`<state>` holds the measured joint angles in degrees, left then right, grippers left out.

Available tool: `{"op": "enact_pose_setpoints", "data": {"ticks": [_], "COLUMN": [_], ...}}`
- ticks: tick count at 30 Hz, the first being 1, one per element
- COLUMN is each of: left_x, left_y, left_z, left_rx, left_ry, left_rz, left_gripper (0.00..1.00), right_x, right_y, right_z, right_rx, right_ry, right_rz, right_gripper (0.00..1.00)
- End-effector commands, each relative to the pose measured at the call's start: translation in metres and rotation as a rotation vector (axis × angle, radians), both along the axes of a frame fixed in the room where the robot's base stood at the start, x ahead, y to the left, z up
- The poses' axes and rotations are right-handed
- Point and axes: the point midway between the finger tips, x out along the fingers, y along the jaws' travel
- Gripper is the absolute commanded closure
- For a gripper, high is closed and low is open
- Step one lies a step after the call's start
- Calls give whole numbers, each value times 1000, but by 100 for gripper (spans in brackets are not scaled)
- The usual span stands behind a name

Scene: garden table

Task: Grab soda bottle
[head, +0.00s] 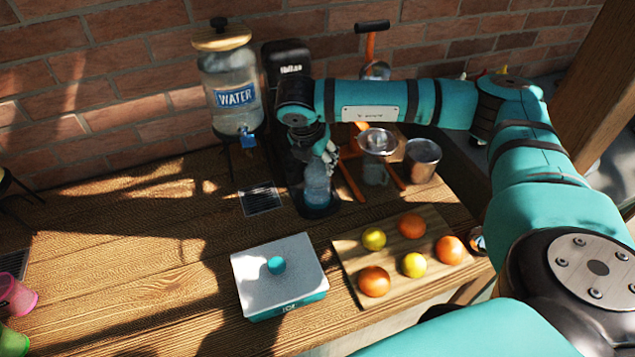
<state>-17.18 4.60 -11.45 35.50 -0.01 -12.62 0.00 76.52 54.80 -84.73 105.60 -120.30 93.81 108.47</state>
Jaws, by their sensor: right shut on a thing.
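A clear, bluish soda bottle (317,186) stands upright on the black base of a dark machine at the back of the wooden table. My right gripper (328,158) comes down from above and is shut on the bottle's upper part. The teal right arm reaches in from the right and hides part of the machine. The bottle's top is hidden by the gripper. My left gripper is not in view.
A water dispenser (232,85) stands left of the machine. Right of the bottle are an orange-legged stand with a glass jar and a metal cup (422,160). A cutting board (347,245) with several fruits and a white-topped box (262,262) lie in front. The table's left part is mostly clear.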

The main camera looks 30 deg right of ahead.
Motion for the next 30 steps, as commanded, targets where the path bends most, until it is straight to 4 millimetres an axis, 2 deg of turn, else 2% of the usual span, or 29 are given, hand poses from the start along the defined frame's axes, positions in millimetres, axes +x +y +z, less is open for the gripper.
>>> {"op": "enact_pose_setpoints", "data": {"ticks": [14, 28, 30], "left_x": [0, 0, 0], "left_y": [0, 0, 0], "left_z": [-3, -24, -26], "left_rx": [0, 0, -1], "left_ry": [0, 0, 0], "left_rz": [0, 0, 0], "left_gripper": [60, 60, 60], "right_x": [1, 1, -6], "right_y": [0, 1, 2], "right_z": [4, 35, 34], "right_rx": [1, 1, 1], "right_ry": [-3, -7, -2], "right_rz": [0, 2, 2], "right_gripper": [100, 100, 100]}}
